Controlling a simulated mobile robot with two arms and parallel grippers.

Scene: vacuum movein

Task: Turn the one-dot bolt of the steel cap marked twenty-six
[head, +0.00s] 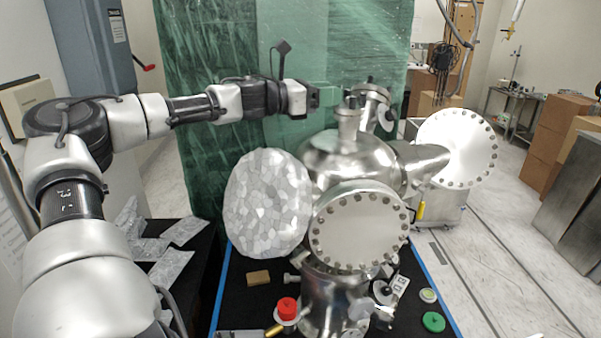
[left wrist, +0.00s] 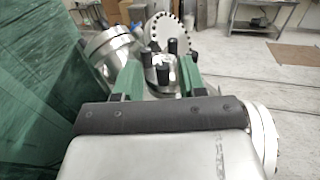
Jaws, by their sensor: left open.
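A steel vacuum chamber (head: 345,155) stands on a black table. A small steel cap (head: 348,110) tops its upper port; the cap also shows in the left wrist view (left wrist: 160,87), with several upright black bolts (left wrist: 172,46) around it. No number or dots can be read on it. My left gripper (head: 335,95) reaches in from the left at the height of this cap. Its green fingers (left wrist: 160,78) are open, apart on either side of the cap and a black bolt. Whether they touch the bolt cannot be told. My right gripper is not in view.
A foil-covered round port (head: 268,203) and large bolted flanges (head: 358,228) stick out from the chamber. Another capped port (head: 372,105) stands close behind. A green curtain (head: 225,90) hangs behind.

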